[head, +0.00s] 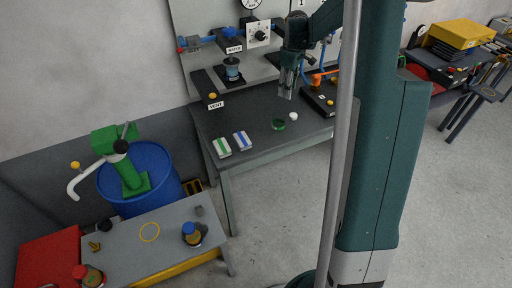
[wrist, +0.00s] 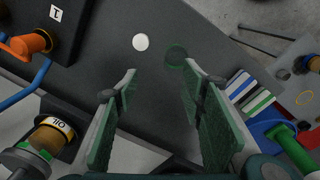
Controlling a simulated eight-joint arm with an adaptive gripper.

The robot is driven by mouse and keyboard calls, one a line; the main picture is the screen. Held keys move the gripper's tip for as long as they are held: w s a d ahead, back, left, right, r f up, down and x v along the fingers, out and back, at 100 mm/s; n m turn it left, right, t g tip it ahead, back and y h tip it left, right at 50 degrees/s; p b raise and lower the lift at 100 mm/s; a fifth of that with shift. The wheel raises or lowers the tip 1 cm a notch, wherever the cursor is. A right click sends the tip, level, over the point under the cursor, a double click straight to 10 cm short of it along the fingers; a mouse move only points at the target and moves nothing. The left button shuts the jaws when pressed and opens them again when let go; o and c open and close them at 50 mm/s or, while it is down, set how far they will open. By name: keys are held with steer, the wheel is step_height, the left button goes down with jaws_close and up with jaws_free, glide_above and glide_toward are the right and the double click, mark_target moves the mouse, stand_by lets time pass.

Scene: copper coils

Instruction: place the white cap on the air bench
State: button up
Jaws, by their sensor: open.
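The white cap (head: 293,116) is a small round piece lying on the dark-topped bench (head: 250,122) against the wall. It also shows in the wrist view (wrist: 140,42), ahead of my fingers. A green round piece (head: 278,124) lies close beside it, and shows as a dark green disc in the wrist view (wrist: 176,54). My gripper (head: 287,94) is above this bench, pointing down, open and empty. In the wrist view its fingers (wrist: 160,80) are apart, with bare bench top between them. I cannot read which bench is named the air bench.
Two striped boxes (head: 232,143) lie at the bench's front left. An orange-handled valve (head: 322,77) stands at its right. A low grey table (head: 175,240) with bottles and a yellow ring, and a blue drum (head: 150,165), stand left. Another table (head: 450,72) stands far right.

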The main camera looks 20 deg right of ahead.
steer(key=s+a+r+m+t, duration=0.2)
steer(key=s+a+r, duration=0.55)
steer(key=a, duration=0.25)
steer(key=s+a+r+m+t, duration=0.1)
steer(key=s+a+r, duration=0.65)
steer(key=a, duration=0.25)
steer(key=s+a+f+m+t, duration=0.1)
steer(key=s+a, duration=0.6)
steer(key=s, duration=0.3)
steer(key=s+a+f+m+t, duration=0.2)
steer(key=s+a, duration=0.4)
steer(key=s, duration=0.5)
steer(key=shift+a, duration=0.35)
